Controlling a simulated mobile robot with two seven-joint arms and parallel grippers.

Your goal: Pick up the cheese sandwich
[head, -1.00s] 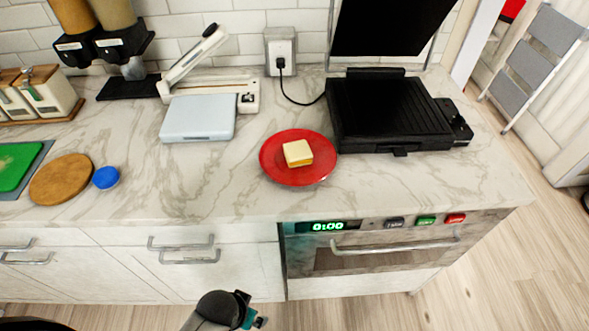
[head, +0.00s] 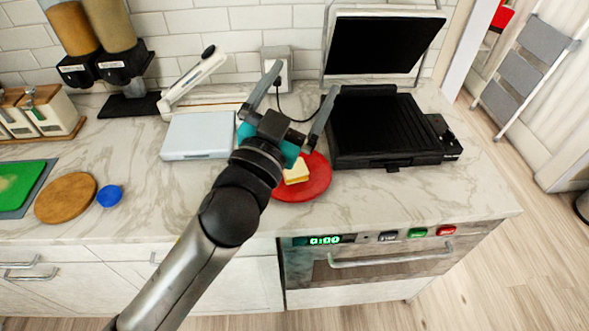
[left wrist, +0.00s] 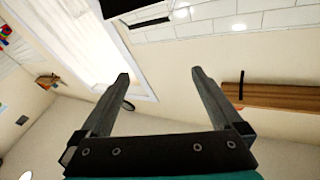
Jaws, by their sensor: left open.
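The cheese sandwich (head: 297,171) lies on a red plate (head: 313,186) on the marble counter, left of and in front of the black grill. My left gripper (head: 304,86) is open and empty, its two fingers spread and pointing toward the back wall. In the head view it overlaps the far left part of the plate and hides part of the sandwich. The left wrist view shows the open fingers (left wrist: 159,76) with nothing between them, facing the walls and not the counter. My right gripper is not in view.
An open black grill (head: 382,130) stands right of the plate, its cord running to a wall outlet (head: 277,62). A pale slicer-like device (head: 198,135) stands left. A round wooden board (head: 65,198) and blue lid (head: 109,195) lie further left. The front counter is clear.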

